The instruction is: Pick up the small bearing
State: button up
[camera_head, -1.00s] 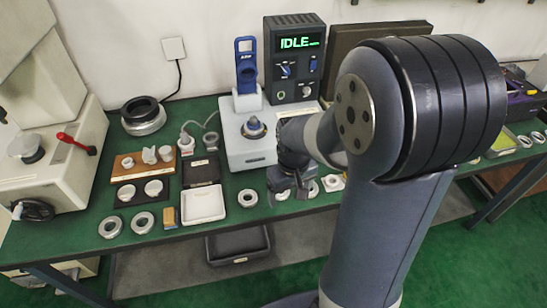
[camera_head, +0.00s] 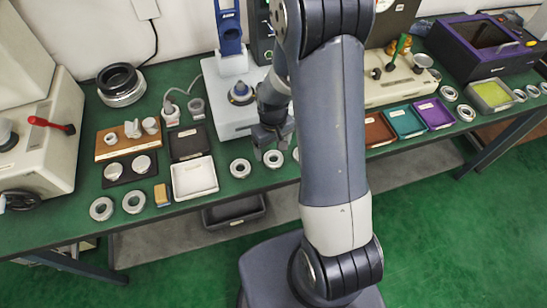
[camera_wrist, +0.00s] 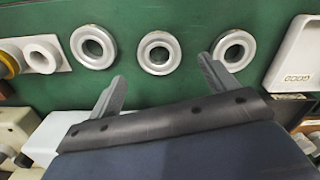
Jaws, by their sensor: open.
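Several metal bearing rings lie flat on the green bench. In the wrist view, three lie in a row: a left ring (camera_wrist: 93,46), a middle ring (camera_wrist: 160,52) and a right ring (camera_wrist: 233,50). They look close in size, and I cannot tell which is the small bearing. In the head view, the ring beside the white tray (camera_head: 240,168) and the one to its right (camera_head: 273,158) show near my gripper (camera_head: 268,143). In the wrist view, my gripper (camera_wrist: 163,84) is open and empty. Its fingers point toward the row, with the middle ring roughly between their lines.
A white tray (camera_head: 194,190) lies left of the rings. A white block with a ring (camera_wrist: 40,54) stands at the wrist view's left. Behind is a grey machine (camera_head: 225,118) with a post. Coloured trays (camera_head: 405,122) lie right of my arm.

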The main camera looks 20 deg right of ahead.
aim_at(273, 160)
jog(key=shift+s+f+p, duration=0.1)
jog(key=shift+f+p, duration=0.45)
jog(key=shift+f, duration=1.75)
jog(key=shift+c, duration=0.2)
jog(key=c, duration=1.2)
